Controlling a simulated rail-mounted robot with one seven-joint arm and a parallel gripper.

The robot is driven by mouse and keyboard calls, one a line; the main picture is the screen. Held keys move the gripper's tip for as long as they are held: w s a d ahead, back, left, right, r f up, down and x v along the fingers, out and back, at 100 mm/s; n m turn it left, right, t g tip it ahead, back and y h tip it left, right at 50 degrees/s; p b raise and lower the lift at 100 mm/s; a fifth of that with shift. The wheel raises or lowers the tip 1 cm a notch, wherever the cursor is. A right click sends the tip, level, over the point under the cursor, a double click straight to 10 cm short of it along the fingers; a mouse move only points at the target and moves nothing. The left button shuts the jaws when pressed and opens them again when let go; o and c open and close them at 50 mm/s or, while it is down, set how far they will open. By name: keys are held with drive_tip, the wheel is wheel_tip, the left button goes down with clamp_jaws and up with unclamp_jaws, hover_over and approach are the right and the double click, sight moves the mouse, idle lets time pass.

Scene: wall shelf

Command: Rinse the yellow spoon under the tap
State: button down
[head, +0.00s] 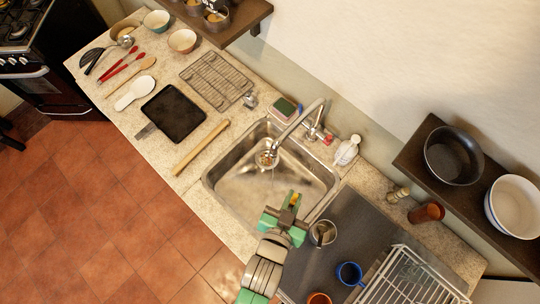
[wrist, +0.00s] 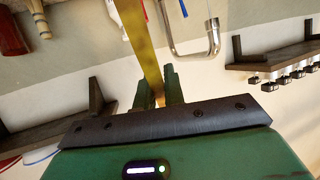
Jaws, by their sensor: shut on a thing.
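The yellow spoon (wrist: 140,40) is between the fingers of my gripper (wrist: 158,90) in the wrist view, its flat yellow length running up out of the frame. In the head view my gripper (head: 284,204) is over the near right part of the steel sink (head: 240,195), and only a small yellow piece of the spoon (head: 294,198) shows at the fingers. The spoon's far end is hidden or cut off. The tap (head: 300,120) arches over the sink, apart from my gripper; it also shows in the wrist view (wrist: 195,48). Whether water runs is unclear.
A soap bottle (head: 347,150) stands right of the tap, and a sponge (head: 284,108) lies behind the sink. A metal cup (head: 322,233), a blue mug (head: 349,273) and a dish rack (head: 410,280) stand to the right. A rolling pin (head: 201,147) lies left of the sink.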

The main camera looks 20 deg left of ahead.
drive_tip(key=shift+s+a+r+p, duration=0.2)
drive_tip(key=shift+s+r, duration=0.55)
drive_tip(key=shift+s, duration=0.15)
drive_tip(key=shift+s+a+r+p, duration=0.2)
drive_tip(key=shift+s+r, duration=0.55)
drive_tip(key=shift+s, duration=0.15)
